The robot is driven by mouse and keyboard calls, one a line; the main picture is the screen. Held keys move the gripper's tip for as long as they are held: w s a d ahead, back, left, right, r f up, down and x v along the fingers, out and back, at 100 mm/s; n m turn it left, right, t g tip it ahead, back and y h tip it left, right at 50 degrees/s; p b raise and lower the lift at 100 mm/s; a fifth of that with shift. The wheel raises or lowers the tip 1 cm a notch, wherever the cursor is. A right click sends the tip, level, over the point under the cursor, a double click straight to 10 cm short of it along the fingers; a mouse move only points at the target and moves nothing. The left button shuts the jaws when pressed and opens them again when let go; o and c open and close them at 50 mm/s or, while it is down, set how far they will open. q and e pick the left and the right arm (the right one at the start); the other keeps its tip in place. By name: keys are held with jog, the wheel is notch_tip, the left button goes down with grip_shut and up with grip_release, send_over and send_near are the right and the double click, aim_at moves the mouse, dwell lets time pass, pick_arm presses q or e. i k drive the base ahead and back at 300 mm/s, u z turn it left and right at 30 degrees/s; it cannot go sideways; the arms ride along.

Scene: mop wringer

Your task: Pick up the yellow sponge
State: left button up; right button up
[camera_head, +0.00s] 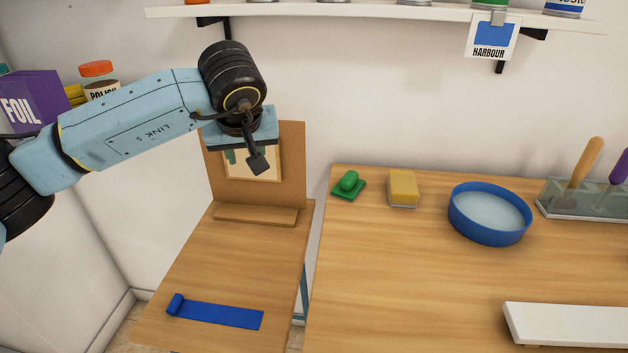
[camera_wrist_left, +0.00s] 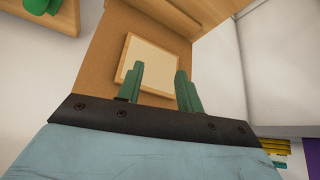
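The yellow sponge (camera_head: 403,186) sits near the back edge of the right wooden table, between a green object and a blue round basin. A thin grey strip shows under its front edge. My left gripper (camera_head: 240,158) is up in front of the brown upright board, to the left of the sponge and well apart from it. In the left wrist view its two green fingers (camera_wrist_left: 160,70) stand apart with nothing between them. The sponge is not seen in the wrist view. My right gripper is in neither view.
The green object (camera_head: 348,183) lies just left of the sponge, the water-filled blue basin (camera_head: 490,214) to its right. A clear holder (camera_head: 570,205) with handled tools and a white slab (camera_head: 568,326) stand farther right. A gap separates the left table (camera_head: 220,265). A shelf (camera_head: 380,12) hangs above.

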aim_at(403, 191)
jog(key=u, duration=0.75)
jog(key=k, duration=0.55)
jog(key=z, duration=1.35)
jog(key=i, duration=0.5)
jog(key=z, duration=0.05)
